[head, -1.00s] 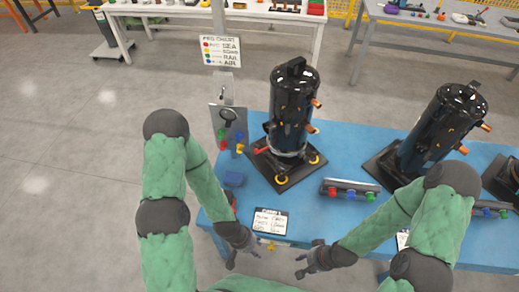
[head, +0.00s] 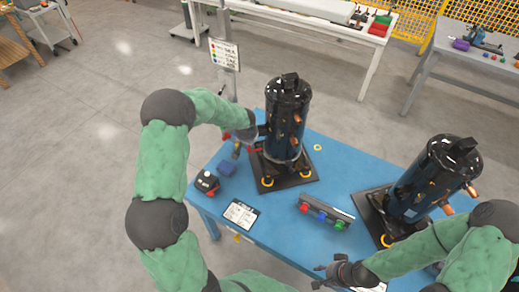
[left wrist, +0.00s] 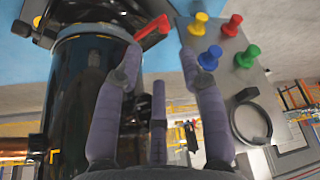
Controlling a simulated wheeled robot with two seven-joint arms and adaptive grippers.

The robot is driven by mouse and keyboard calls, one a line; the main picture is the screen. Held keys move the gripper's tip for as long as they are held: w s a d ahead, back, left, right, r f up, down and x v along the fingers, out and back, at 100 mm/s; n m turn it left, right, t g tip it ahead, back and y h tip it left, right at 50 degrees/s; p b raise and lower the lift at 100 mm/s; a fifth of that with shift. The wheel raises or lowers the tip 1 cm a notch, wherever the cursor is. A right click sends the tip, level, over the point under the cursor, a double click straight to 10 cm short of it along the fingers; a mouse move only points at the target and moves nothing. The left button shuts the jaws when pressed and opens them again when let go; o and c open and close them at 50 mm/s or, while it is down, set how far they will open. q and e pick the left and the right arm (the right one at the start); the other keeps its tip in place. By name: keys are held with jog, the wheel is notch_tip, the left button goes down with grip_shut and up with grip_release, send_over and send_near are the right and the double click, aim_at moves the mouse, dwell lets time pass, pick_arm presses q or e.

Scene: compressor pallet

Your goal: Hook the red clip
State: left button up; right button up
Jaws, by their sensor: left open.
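The red clip (left wrist: 152,32) shows in the left wrist view as a slim red bar at the side of the near black compressor (left wrist: 85,90). The compressor stands upright in the head view (head: 286,120). My left gripper (left wrist: 158,62) is open, its fingers spread just short of the clip, apart from it as far as I can tell. In the head view the left gripper (head: 252,132) is beside the compressor's left side and partly hides the clip. My right gripper (head: 318,275) is open and empty.
A second compressor (head: 432,180) stands at the right of the blue table (head: 205,180).

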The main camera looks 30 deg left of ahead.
aim_at(249, 148)
pick_arm(q)
jog(key=x, duration=1)
jog(key=shift+w+a+f, duration=0.15)
jog(key=shift+w+a, duration=0.15)
jog(key=shift+a, duration=0.05)
